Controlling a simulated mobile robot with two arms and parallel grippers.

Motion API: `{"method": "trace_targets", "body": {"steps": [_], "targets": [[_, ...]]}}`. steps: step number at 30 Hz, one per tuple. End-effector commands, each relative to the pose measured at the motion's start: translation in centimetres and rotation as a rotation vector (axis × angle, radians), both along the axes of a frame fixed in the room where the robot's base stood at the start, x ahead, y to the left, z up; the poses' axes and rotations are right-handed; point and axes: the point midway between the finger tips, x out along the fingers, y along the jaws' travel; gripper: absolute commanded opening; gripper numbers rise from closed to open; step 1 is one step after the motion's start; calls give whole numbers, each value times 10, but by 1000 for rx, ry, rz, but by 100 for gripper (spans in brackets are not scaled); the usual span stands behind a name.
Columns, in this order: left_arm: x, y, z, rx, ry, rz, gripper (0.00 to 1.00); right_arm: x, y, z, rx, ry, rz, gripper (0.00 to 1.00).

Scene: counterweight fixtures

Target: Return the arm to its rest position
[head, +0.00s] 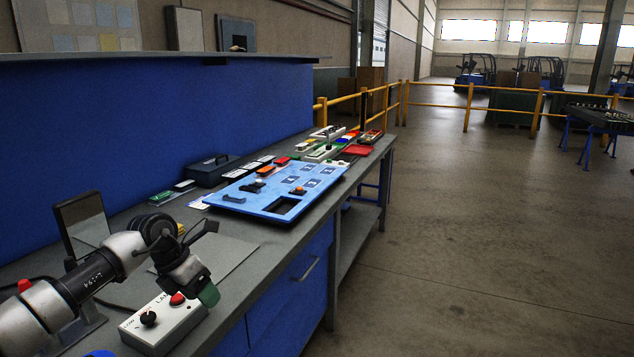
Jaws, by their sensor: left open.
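My left arm comes in at the lower left, with pale and dark links. My left gripper (200,282) is open at its end, above the near part of the grey bench (285,252). A green tip shows at its lower end, and I see nothing clearly held. A pale control box (162,325) with a black knob and a red button sits just below the gripper; I cannot tell whether they touch. A blue fixture board (240,198) with black and orange parts and a dark square opening lies farther along the bench. My right gripper is not in view.
A flat grey plate (232,262) lies behind the gripper. A dark toolbox (213,170) and a framed panel (82,225) stand near the blue back panel (140,115). Coloured parts and trays (358,150) crowd the far end. Open floor (480,230) lies to the right, with yellow rails beyond.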

Motion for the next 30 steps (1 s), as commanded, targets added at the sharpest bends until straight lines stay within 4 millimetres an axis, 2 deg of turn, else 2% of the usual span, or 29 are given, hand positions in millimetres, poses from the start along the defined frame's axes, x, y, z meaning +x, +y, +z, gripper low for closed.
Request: {"method": "trace_targets", "body": {"steps": [1,3,6,9,12,14,16,20,23,26,30], "targets": [[-6,-40,-16,-124,-20,-31,61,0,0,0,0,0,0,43],[-16,-93,-25,-326,-55,-41,61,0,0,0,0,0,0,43],[-34,-157,-23,-637,-84,3,61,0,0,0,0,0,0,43],[-52,-200,-10,-939,-82,111,61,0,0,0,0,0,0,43],[-66,-220,7,-1221,-55,284,61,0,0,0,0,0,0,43],[-71,-222,15,-1375,-30,416,61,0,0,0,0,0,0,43],[-76,-215,20,-1534,10,598,61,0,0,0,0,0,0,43],[-85,-186,12,-1760,109,997,61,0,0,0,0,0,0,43],[-97,-154,-12,-1855,198,1351,61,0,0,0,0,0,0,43],[-121,-121,-47,-1874,295,1728,61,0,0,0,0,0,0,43],[-175,-84,-104,-1758,440,2260,61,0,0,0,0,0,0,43]]}}
